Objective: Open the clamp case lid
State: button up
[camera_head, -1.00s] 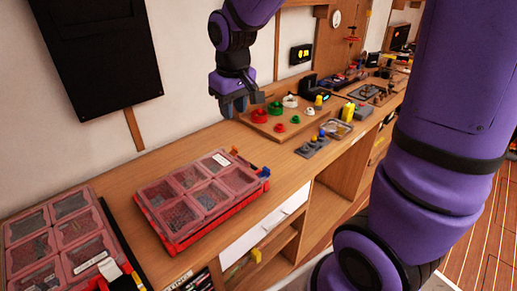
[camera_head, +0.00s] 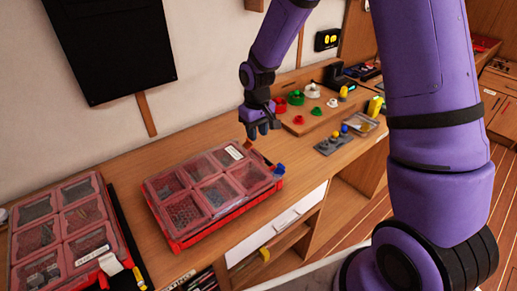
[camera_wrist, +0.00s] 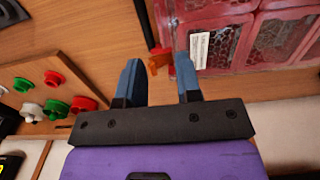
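A red organiser case with a clear, compartmented lid (camera_head: 209,179) lies on the wooden counter, lid shut. The lid, with a white label, also shows in the wrist view (camera_wrist: 222,20). An orange latch (camera_head: 248,143) and a blue latch (camera_head: 279,169) stick out at its right end. My gripper (camera_head: 262,130) is just above and beside the orange latch. In the wrist view my gripper (camera_wrist: 158,76) is open, and the orange latch (camera_wrist: 158,62) shows between the lines of its blue fingers, near their tips. I cannot tell whether they touch.
A second red compartmented case (camera_head: 68,232) lies at the left. A wooden board with red, green and white knobs (camera_head: 298,119) stands behind my gripper. A grey block (camera_head: 333,143) and a clear tray (camera_head: 360,122) lie further right.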

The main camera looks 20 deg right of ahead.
notch_tip(320, 180, down, 7)
jog(key=shift+f, duration=0.15)
dwell(0.4)
jog(key=shift+a, duration=0.1)
grip_shut()
